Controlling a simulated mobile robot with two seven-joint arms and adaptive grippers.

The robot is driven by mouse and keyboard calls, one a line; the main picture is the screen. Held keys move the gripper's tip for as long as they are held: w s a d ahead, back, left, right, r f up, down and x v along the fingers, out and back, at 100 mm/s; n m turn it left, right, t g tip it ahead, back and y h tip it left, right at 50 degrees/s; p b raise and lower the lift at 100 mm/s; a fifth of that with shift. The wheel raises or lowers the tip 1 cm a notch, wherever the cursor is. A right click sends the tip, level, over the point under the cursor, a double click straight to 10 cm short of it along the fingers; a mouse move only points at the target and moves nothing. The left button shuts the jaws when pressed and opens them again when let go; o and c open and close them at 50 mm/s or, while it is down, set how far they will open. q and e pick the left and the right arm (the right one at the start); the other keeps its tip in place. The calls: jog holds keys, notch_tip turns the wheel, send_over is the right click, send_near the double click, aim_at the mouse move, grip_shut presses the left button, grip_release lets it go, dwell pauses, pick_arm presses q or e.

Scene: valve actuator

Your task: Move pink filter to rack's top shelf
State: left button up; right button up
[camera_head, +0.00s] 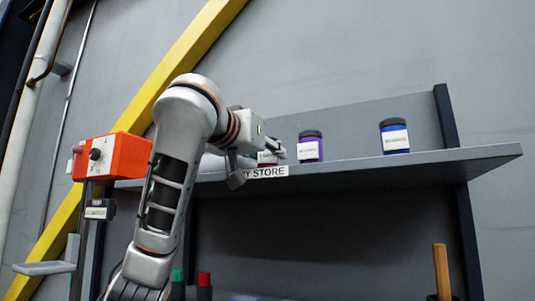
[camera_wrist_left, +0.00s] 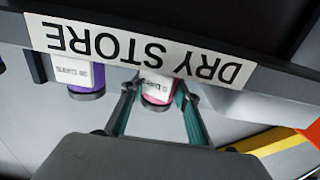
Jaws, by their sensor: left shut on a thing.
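The pink filter (camera_wrist_left: 158,92) is a small jar with a white label, seen upside down in the left wrist view between the green-lined fingers of my left gripper (camera_wrist_left: 160,98). The gripper is shut on it. In the head view the filter's white label (camera_head: 267,157) shows at the fingertips of my left gripper (camera_head: 274,152), just above the front edge of the rack's top shelf (camera_head: 400,164), behind the DRY STORE sign (camera_head: 262,172). I cannot tell whether its base touches the shelf. My right gripper is not in view.
A purple jar (camera_head: 311,146) stands on the shelf just right of the filter; a blue jar (camera_head: 394,136) stands further right. Shelf between them is clear. An orange box (camera_head: 112,156) with a knob is left of my arm. Items with green and red tops (camera_head: 204,279) stand below.

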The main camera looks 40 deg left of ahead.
pick_arm(q)
jog(key=o, duration=1.2)
jog(key=shift+f, duration=0.15)
jog(key=shift+c, duration=0.2)
jog(key=shift+s+r, duration=0.1)
jog(key=shift+r, duration=0.15)
jog(key=b+v, duration=0.1)
jog(key=v, duration=1)
jog(key=shift+s+d, duration=0.2)
jog(key=shift+s, duration=0.15)
jog(key=shift+f, duration=0.1)
